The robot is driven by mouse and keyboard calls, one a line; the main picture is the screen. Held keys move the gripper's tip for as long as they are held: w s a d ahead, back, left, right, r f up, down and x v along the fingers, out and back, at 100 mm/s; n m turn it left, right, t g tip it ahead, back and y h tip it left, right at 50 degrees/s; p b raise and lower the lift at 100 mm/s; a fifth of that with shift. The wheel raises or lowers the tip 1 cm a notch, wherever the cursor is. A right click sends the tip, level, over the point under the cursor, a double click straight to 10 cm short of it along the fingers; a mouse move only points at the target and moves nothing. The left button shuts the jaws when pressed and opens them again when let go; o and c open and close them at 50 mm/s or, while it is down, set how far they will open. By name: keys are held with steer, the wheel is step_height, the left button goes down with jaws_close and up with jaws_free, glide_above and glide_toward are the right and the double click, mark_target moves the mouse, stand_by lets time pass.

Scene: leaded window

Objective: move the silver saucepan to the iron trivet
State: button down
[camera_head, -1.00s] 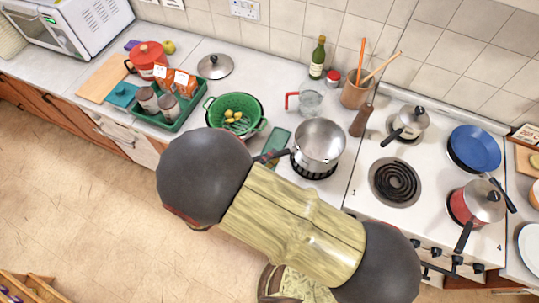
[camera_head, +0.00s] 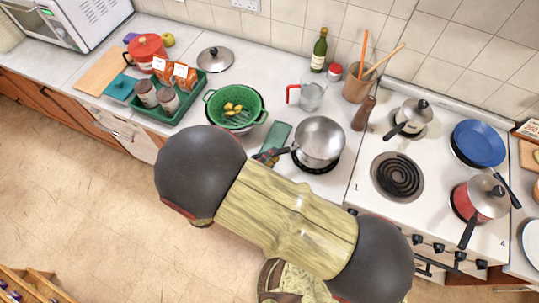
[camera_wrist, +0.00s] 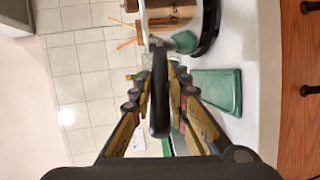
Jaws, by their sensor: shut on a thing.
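The silver saucepan (camera_head: 320,138) is upright over the black iron trivet (camera_head: 322,169) on the white counter, left of the stove. It covers most of the trivet, whose dark rim shows below it. In the wrist view the pan's side (camera_wrist: 172,16) is close against the trivet's black edge (camera_wrist: 208,28); I cannot tell whether it bears fully on it. My gripper (camera_wrist: 160,85) is shut on the pan's black handle, which runs between its fingers. In the head view my gripper (camera_head: 268,157) is partly hidden behind my arm, left of the pan.
A green colander (camera_head: 236,106) with yellow fruit, a measuring jug (camera_head: 312,96), a utensil crock (camera_head: 356,88) and a wooden pepper mill (camera_head: 363,113) stand nearby. A bare coil burner (camera_head: 398,175) is to the right.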

steer(key=shift+f+b, duration=0.5)
stand_by(0.5)
steer(key=c, duration=1.7)
jaws_free()
steer(key=shift+o, duration=0.3)
steer(key=shift+s, duration=0.1)
steer(key=v, duration=1.2)
steer(key=shift+f, duration=0.1)
